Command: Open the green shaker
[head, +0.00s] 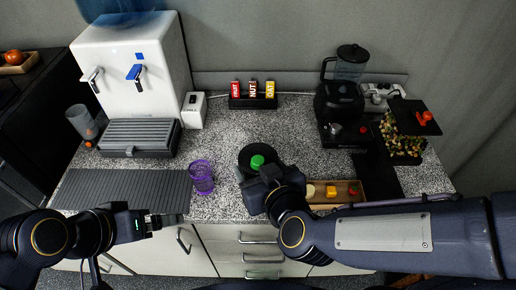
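A bright green round top (257,161), which looks like the green shaker's lid, shows near the counter's middle against a dark round shape. The rest of the shaker is hidden or too dark to make out. My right gripper (264,178) is right at the green top, on its near side. Its fingers are hidden by its own body, so I cannot tell whether it touches or holds the shaker. My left gripper (168,220) is at the counter's front edge, left of the shaker and apart from it. Its finger opening is too small to tell.
A purple see-through cup (202,178) stands left of the shaker. A grey mat (120,190), a white water dispenser (130,50) and a bar box (253,102) are on the counter. A blender (340,95) stands back right. A wooden tray (352,203) lies beside my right arm.

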